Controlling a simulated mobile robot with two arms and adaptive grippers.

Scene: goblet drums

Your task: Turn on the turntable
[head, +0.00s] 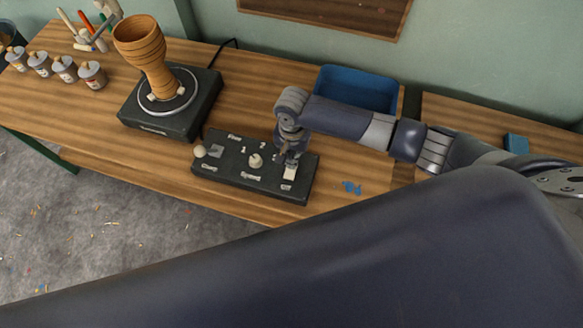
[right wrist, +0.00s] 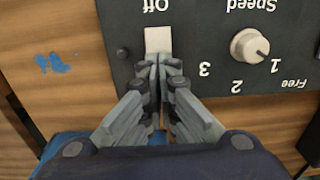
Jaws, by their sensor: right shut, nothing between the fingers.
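The turntable (head: 193,117) is a dark square base with a round plate, on the bench at the left. Its black control box (head: 232,181) lies in front, with a pale switch (head: 291,172), a speed knob (head: 255,160) and a round-ended lever (head: 200,151). In the right wrist view the switch (right wrist: 158,40) sits beside the "Off" label, and the knob (right wrist: 249,46) points near 1. My right gripper (head: 291,155) is shut and empty at the switch. Its fingertips (right wrist: 160,64) overlap the switch's near edge; contact is unclear. My left gripper is not in view.
A wooden goblet form (head: 145,47) stands on the turntable. Several small pots (head: 66,69) are at the far left. A blue bin (head: 357,88) is behind my right arm, and blue scraps (head: 351,187) lie right of the box. The bench front between turntable and box is clear.

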